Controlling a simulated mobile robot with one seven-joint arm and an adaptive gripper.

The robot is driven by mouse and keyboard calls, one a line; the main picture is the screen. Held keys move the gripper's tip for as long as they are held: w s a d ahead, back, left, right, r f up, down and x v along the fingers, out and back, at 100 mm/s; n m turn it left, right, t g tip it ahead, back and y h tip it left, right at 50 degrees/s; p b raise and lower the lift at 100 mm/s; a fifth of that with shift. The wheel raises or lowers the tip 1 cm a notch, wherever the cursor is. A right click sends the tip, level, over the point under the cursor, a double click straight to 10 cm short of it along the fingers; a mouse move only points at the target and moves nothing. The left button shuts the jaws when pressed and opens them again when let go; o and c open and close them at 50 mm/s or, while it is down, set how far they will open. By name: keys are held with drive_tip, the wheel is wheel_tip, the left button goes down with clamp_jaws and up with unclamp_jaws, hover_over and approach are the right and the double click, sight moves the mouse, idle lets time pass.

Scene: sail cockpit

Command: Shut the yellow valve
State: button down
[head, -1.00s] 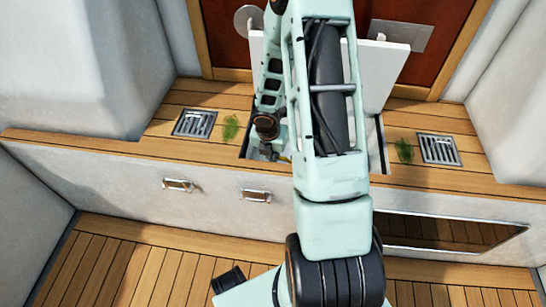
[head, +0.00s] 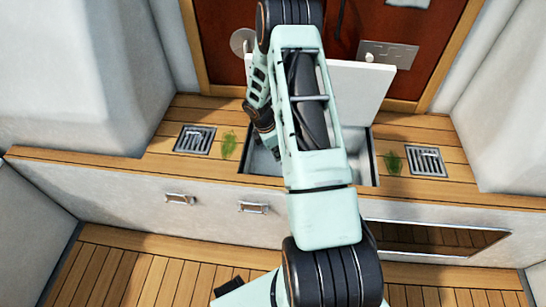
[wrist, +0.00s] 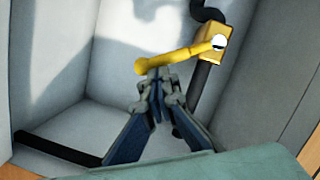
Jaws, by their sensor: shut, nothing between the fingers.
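The yellow valve (wrist: 212,42) shows in the wrist view, at upper right, on a black pipe. Its yellow lever (wrist: 180,57) reaches left from a pale round pivot, slanting slightly down to its rounded end. My gripper (wrist: 161,74) is shut and empty, its fingertips just below the lever's outer part in the picture. I cannot tell whether they touch it. In the head view my arm reaches down to the open locker (head: 262,161), and the valve is hidden there.
The locker's white lid (head: 362,92) stands raised at the back. Pale inner walls (wrist: 100,70) close around my gripper. Drain grates (head: 194,139) and (head: 427,160) sit in the wooden bench on both sides, with green weed patches (head: 229,145) near them.

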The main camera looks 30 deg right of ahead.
drive_tip(key=d+m, duration=0.3)
drive_tip(key=shift+w+m+g, duration=0.15)
drive_tip(key=shift+m+g, duration=0.15)
drive_tip(key=shift+g, duration=0.1)
drive_tip(key=shift+s+d+m+g+b, duration=0.2)
drive_tip(key=shift+d+m, duration=0.35)
drive_tip(key=shift+m, duration=0.2)
drive_tip(key=shift+s+d+m+g+b, duration=0.15)
drive_tip(key=shift+d+m, duration=0.35)
drive_tip(key=shift+m, duration=0.25)
drive_tip(key=shift+w+y, duration=0.1)
drive_tip(key=shift+y, duration=0.2)
